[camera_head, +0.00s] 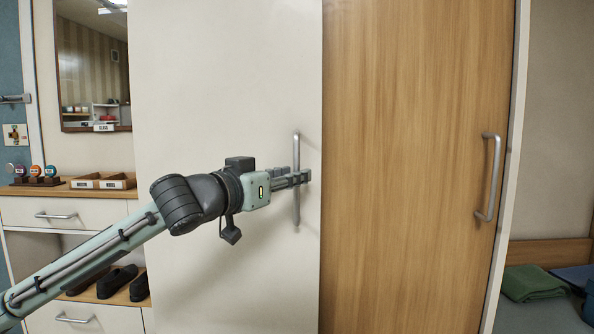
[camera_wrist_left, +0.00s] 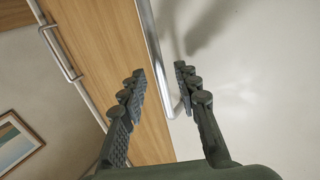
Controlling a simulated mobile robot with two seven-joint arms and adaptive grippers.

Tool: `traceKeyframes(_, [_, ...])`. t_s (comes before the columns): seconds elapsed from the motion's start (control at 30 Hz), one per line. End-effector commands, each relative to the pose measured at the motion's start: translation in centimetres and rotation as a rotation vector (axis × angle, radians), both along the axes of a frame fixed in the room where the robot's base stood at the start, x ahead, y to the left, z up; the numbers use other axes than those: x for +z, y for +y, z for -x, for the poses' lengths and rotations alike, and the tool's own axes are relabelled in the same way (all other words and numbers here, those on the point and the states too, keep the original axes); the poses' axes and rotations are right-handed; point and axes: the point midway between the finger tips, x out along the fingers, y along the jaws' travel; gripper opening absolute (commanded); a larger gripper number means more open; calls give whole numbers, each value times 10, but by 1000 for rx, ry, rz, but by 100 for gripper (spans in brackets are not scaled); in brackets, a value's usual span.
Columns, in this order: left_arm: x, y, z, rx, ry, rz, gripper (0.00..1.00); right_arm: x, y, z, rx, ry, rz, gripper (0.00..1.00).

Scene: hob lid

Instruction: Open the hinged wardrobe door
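The wardrobe has a white door (camera_head: 225,60) on the left and a wood-grain door (camera_head: 415,170) on the right. Both look closed. The white door has a vertical metal bar handle (camera_head: 296,212) near its right edge; it also shows in the left wrist view (camera_wrist_left: 148,30). My left gripper (camera_head: 303,177) is at the middle of this handle. In the left wrist view its fingers (camera_wrist_left: 160,72) are apart, one on each side of the bar, with gaps visible. The wooden door's handle (camera_head: 491,178) is near its right edge. My right gripper is not in view.
A green folded cloth (camera_head: 533,283) lies at the lower right. A framed picture (camera_wrist_left: 14,142) shows in the wrist view.

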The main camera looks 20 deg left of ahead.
Motion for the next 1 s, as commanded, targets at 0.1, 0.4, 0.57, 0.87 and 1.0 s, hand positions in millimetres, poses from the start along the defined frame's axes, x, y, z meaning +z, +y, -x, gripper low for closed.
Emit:
traceKeyframes(0.1, [1, -4, -15, 0, -1, 0, 32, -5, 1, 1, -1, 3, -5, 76])
traceKeyframes(0.4, [0, -7, -23, 1, -1, -2, 32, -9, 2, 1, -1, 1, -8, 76])
traceKeyframes(0.57, [0, -7, -23, 1, -1, -2, 24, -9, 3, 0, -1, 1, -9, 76])
traceKeyframes(0.87, [0, -7, -23, 1, -1, -2, 0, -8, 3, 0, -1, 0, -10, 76])
traceKeyframes(1.0, [0, -7, -23, 1, -1, -2, 0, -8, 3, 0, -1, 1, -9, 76])
